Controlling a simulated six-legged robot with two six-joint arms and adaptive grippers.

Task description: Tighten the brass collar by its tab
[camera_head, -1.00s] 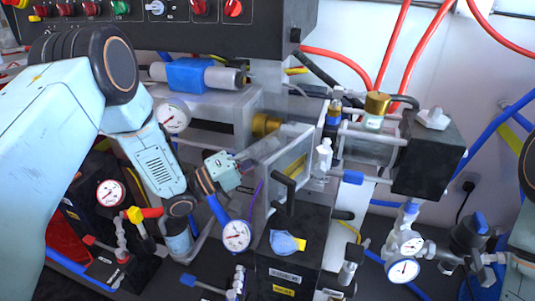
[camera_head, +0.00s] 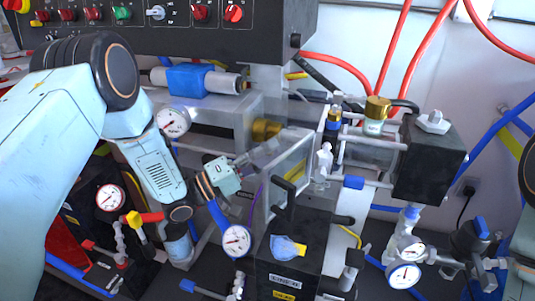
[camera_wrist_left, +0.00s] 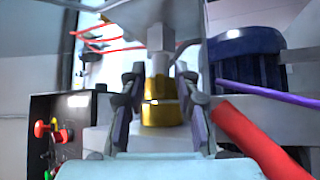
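A brass collar (camera_head: 265,129) shows in the head view beside a clear panel, just above my left gripper (camera_head: 272,148). Another brass fitting (camera_head: 377,107) tops the clear cylinder to the right. In the left wrist view a brass piece (camera_wrist_left: 161,101) sits below a grey fitting, between the two fingers of my left gripper (camera_wrist_left: 162,88). The fingers stand apart on either side of it; firm contact cannot be made out. Which part is the tab is unclear. The fingertips are partly hidden behind the panel in the head view. My right gripper is out of view.
A clear panel (camera_head: 289,170) and a black box with handle (camera_head: 290,245) stand close to the left gripper. Gauges (camera_head: 236,240) and a blue-banded cylinder (camera_head: 190,78) lie around it. A red tube (camera_wrist_left: 250,135) and purple cable (camera_wrist_left: 270,94) run beside the fingers.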

